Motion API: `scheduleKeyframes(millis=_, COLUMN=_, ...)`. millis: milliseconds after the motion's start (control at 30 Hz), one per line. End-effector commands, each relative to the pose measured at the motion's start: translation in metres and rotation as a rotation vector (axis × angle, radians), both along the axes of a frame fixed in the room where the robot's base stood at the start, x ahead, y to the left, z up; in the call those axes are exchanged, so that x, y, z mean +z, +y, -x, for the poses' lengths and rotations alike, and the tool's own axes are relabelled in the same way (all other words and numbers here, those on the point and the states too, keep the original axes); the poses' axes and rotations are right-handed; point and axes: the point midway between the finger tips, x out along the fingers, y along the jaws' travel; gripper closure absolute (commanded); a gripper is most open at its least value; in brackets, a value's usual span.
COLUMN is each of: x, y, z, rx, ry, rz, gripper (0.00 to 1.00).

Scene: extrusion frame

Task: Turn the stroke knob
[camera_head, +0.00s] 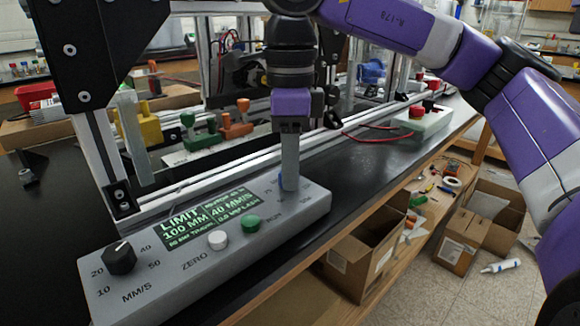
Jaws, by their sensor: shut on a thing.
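The grey control box (150,290) lies on the black bench, with a lit green display (195,227) reading LIMIT 100 MM and 40 MM/S. My gripper (289,183) points straight down at the right end of the box, shut on the stroke knob. The fingers hide nearly all of the knob; a bit of blue (281,180) shows beside them. Only parts of the scale marks around it can be read. A black knob (120,258) marked MM/S sits at the left end. A white button (218,240) marked ZERO and a green button (251,223) sit between.
Aluminium extrusion rails (220,165) run behind the box, with a black bracket (95,50) at upper left. Yellow, green and orange toggle clamps stand behind the rails. A box with a red button (417,112) stands farther back right. Cardboard boxes (365,250) lie below the bench edge.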

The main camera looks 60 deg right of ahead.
Motion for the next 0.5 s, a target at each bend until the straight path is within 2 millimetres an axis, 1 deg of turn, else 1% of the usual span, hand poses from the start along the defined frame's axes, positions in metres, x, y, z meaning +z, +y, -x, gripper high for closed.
scheduleKeyframes(millis=500, x=0.0003, y=-0.0001, z=-0.0014, rx=0.491, ry=-0.002, rz=-0.002, gripper=1.0)
